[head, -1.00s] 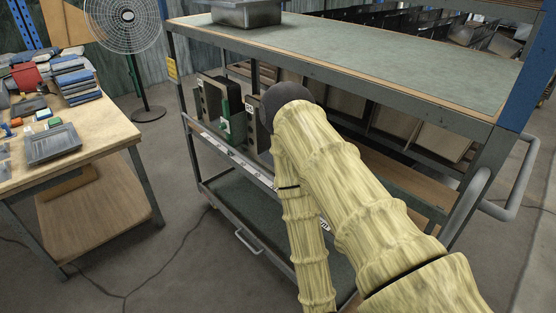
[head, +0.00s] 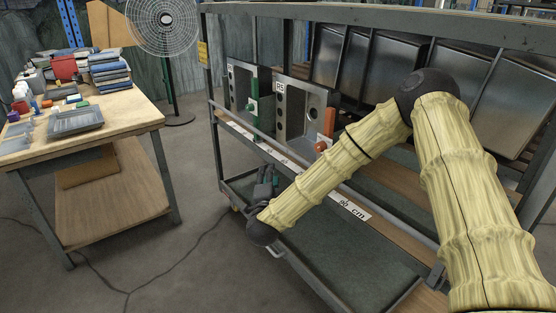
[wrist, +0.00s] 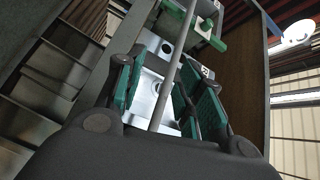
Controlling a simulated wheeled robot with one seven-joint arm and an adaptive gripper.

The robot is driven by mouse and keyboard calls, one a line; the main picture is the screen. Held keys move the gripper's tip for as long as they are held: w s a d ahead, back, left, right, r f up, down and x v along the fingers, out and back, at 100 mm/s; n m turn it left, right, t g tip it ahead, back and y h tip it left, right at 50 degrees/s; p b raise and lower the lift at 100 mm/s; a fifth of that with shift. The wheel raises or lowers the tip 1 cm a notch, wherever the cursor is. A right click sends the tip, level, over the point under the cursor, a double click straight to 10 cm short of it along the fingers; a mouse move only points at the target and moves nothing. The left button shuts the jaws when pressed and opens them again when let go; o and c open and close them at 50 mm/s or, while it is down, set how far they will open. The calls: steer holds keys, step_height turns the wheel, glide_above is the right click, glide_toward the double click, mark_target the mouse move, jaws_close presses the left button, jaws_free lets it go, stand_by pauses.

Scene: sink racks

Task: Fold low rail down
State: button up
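The low rail (head: 240,119) is a thin grey rod along the front of the cart's middle shelf, running above its labelled edge and partly hidden by my arm. It looks raised above that edge. My gripper (head: 266,173) is in front of the cart, below the rail in the picture, with its fingers pointing up toward the shelf. In the wrist view my gripper (wrist: 165,90) is open, with green pads apart. The rail (wrist: 171,82) crosses the space between the fingers in that view; I cannot tell whether it touches them.
On the middle shelf stand two grey boxes, one with a green handle (head: 252,88) and one with an orange handle (head: 325,126). Metal trays (head: 386,68) lean at right. A cluttered wooden table (head: 110,115) and a fan (head: 163,18) are at left.

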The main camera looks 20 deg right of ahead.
mark_target(279, 145)
steer(key=w+d+r+m, duration=0.1)
steer(key=w+d, duration=0.1)
steer(key=w, duration=0.1)
steer(key=w+d+r+h+b, duration=0.1)
steer(key=w+d+r, duration=0.1)
steer(key=w, duration=0.2)
steer(key=w+d+r+m+h+b, duration=0.1)
steer(key=w+d+r, duration=0.1)
steer(key=w, duration=0.2)
steer(key=shift+w+d+m, duration=0.1)
steer(key=shift+d+m, duration=0.2)
jaws_close()
